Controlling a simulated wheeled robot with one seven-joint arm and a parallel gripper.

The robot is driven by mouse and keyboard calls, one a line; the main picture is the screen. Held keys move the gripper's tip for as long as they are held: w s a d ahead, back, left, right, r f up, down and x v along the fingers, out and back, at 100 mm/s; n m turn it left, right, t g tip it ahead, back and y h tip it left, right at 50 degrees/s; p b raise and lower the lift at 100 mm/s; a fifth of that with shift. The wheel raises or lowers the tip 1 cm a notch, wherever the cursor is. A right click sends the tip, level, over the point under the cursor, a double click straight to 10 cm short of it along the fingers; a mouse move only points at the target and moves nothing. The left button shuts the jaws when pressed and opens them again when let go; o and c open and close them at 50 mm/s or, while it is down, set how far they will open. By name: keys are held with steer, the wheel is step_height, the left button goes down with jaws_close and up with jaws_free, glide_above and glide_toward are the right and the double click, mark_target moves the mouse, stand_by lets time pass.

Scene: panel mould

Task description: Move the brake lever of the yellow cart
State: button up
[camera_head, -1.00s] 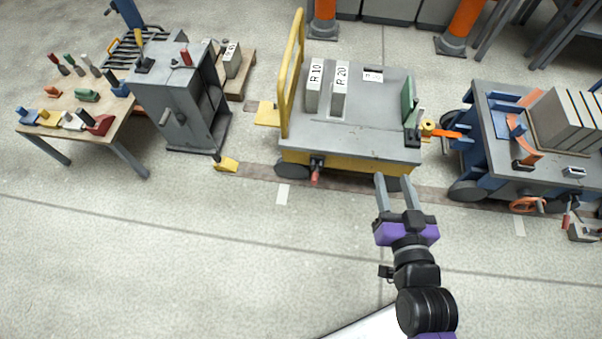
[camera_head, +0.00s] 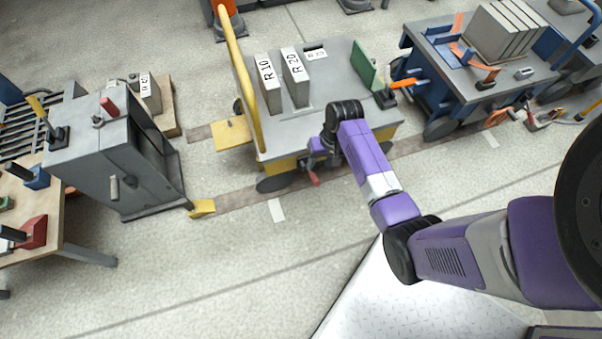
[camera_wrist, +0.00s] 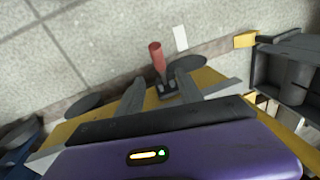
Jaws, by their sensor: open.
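The yellow cart (camera_head: 290,132) has a grey deck, a yellow frame and a tall yellow push handle. Its brake lever has a red grip (camera_head: 314,178) low on the near side, pointing outward. In the wrist view the red lever (camera_wrist: 157,58) stands on a dark mount at the cart's edge, just beyond and between the fingertips. My gripper (camera_wrist: 158,85) is open, with one grey finger on either side of the lever's mount. I cannot tell whether either finger touches it. In the head view my gripper (camera_head: 319,153) is at the cart's near side, partly hidden by my wrist.
Two blocks marked R 10 (camera_head: 268,84) and R 20 (camera_head: 295,77) and a green plate (camera_head: 364,66) stand on the deck. A grey cabinet (camera_head: 110,150) stands left, a blue cart (camera_head: 440,90) right. The floor in front is mostly clear.

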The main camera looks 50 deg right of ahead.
mark_target(316, 178)
steer(key=f+b, duration=0.1)
steer(key=f, duration=0.1)
steer(key=a+f+b, duration=0.1)
steer(key=f, duration=0.2)
steer(key=f+b, duration=0.1)
steer(key=f, duration=0.1)
steer(key=shift+s+a+f, duration=0.1)
steer(key=shift+a+f, duration=0.25)
steer(key=shift+a, duration=0.05)
steer(key=shift+c, duration=0.4)
jaws_close()
stand_by(0.9)
